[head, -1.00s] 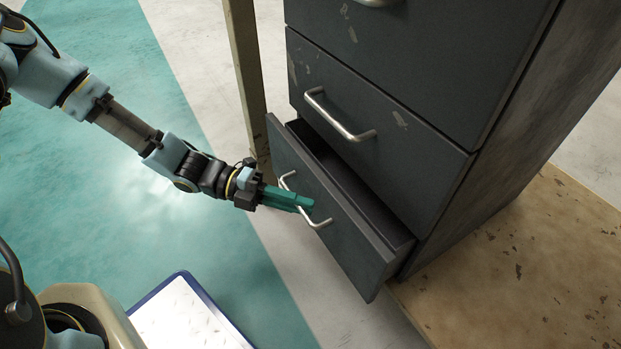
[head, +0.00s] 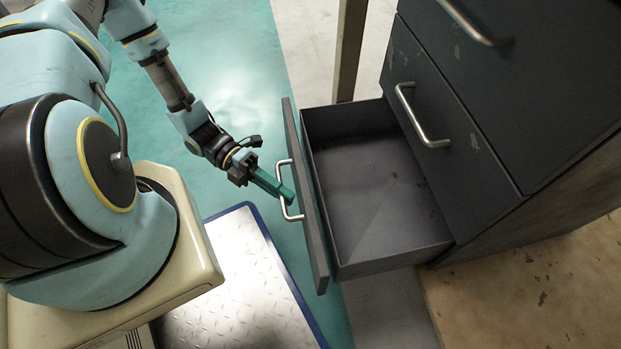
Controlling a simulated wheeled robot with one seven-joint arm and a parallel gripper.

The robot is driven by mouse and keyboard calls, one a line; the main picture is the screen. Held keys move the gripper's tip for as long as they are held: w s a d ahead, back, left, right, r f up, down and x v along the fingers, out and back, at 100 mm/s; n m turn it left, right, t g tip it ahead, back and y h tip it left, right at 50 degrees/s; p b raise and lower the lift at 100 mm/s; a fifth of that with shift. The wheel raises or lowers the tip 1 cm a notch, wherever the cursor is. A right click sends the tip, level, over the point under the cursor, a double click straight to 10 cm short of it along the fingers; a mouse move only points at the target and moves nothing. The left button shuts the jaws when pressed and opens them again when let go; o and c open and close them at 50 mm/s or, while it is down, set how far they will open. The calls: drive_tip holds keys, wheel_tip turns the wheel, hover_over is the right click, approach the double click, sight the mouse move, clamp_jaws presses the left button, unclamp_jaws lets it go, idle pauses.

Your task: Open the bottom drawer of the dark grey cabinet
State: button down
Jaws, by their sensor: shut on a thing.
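The dark grey cabinet (head: 440,95) stands at the right of the head view. Its bottom drawer (head: 375,205) is pulled far out, and its inside is bare and empty. My gripper (head: 286,193), with green fingers, is shut on the bottom drawer's silver handle (head: 284,205) at the drawer's front panel (head: 307,205). The fingertips partly cover the handle's middle. The drawer above, with its own silver handle (head: 418,115), is closed.
A metal tread plate with a blue rim (head: 245,270) lies on the floor below the handle, beside my base. A post (head: 348,50) stands behind the drawer. A worn tan floor panel (head: 530,285) lies at the cabinet's foot. Green floor (head: 235,50) beyond my arm is clear.

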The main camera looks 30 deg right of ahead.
drive_tip(key=shift+w+a, duration=0.25)
drive_tip(key=shift+a, duration=0.4)
drive_tip(key=shift+w+a, duration=0.2)
drive_tip(key=shift+a, duration=0.4)
drive_tip(key=c, duration=0.9)
unclamp_jaws()
drive_tip(key=p+v, duration=0.1)
drive_tip(key=v, duration=0.9)
drive_tip(key=shift+w+a, duration=0.15)
drive_tip(key=shift+w, duration=0.25)
